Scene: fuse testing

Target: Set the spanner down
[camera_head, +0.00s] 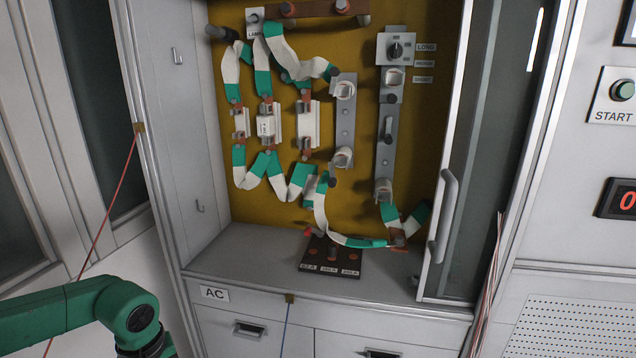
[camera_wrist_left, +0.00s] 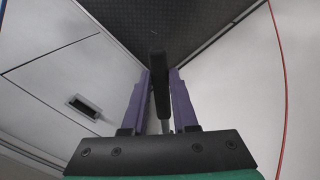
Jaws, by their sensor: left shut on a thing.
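My left gripper (camera_wrist_left: 160,74) has two purple fingers. In the left wrist view they are shut on a dark bar-shaped thing, which I take to be the spanner (camera_wrist_left: 159,92). It stands out past the fingertips, with a grey shaft lower between the fingers. Its other end is hidden. In the head view only my green left arm shows at the lower left; its gripper and the spanner are out of that frame. My right gripper is in neither view.
An open cabinet holds fuses (camera_head: 266,126) and green-white straps on a yellow panel. Its shelf (camera_head: 235,252) carries a dark fuse block (camera_head: 330,258), with bare room to the left. Drawers are below. A red cord (camera_wrist_left: 279,80) hangs beside the gripper; a dark textured floor (camera_wrist_left: 185,20) lies beyond.

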